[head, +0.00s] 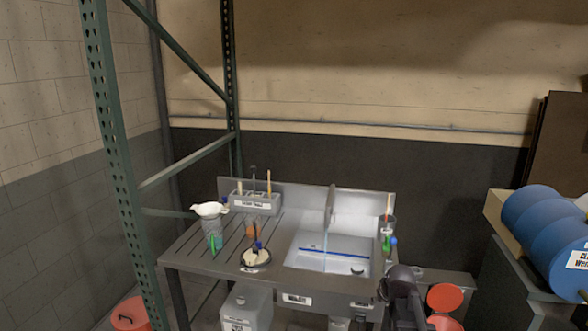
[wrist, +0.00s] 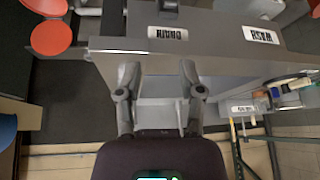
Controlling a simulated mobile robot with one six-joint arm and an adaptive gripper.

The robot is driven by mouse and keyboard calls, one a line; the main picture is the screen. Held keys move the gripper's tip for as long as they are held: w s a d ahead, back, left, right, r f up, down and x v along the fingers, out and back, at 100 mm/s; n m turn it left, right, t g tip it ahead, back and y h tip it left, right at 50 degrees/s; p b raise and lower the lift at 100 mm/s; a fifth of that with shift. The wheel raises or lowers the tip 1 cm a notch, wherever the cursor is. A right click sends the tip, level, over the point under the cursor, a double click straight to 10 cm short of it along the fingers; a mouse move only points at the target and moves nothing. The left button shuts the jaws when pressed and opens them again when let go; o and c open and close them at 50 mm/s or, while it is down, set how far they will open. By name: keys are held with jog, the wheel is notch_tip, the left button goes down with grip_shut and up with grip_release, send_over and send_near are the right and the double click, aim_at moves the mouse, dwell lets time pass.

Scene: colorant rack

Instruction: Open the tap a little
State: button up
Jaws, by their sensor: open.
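The tap (head: 331,204) is a grey upright spout at the back of the sink basin (head: 305,262) in the head view. A thin pale line drops from it into the basin; I cannot tell whether it is water. The tap's handle is not clear, and I do not make out the tap in the wrist view. My gripper (wrist: 158,72) is open and empty in the wrist view, its two fingers apart near the labelled front edge of the sink table (wrist: 220,45). In the head view, my dark arm stands at the table's front right, well short of the tap.
A grey holder with brushes (head: 256,203), a cup with a white filter (head: 210,217) and a small bowl (head: 256,258) stand left of the basin. A tool cup (head: 387,224) and green-blue bottle (head: 389,244) stand right. A green rack post (head: 120,170) rises left.

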jog(key=s+a+f+g, duration=0.1)
jog(key=s+a+g, duration=0.1)
jog(key=s+a, duration=0.3)
jog(key=s+a+f+g, duration=0.1)
jog(key=s+a+g, duration=0.2)
jog(key=s, duration=0.9)
jog(key=shift+a, duration=0.85)
